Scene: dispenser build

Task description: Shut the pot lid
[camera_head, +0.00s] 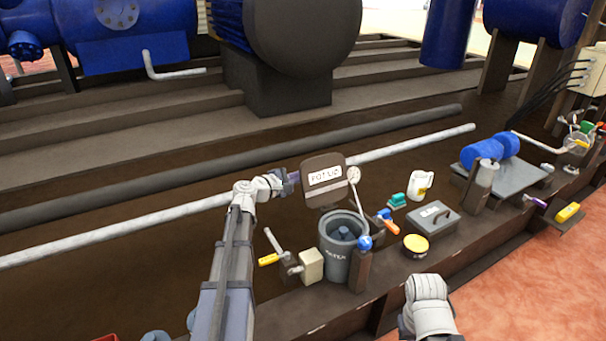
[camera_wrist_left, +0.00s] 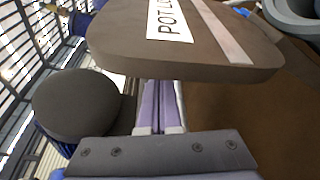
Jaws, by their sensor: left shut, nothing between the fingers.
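The pot (camera_head: 338,264) is a dark grey open cylinder with lettering on its front, and a darker piece shows inside it. Its brown lid (camera_head: 323,194), with a white label, stands raised and tilted up above the pot's back edge. My left gripper (camera_head: 291,180) is at the left edge of the lid, partly hidden by it. In the left wrist view the purple fingers (camera_wrist_left: 160,104) are together and empty, with their tips at the lid's edge (camera_wrist_left: 180,65). I cannot tell whether they touch it. A right arm link shows at the bottom, but its gripper does not.
A long pipe (camera_head: 120,225) runs behind.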

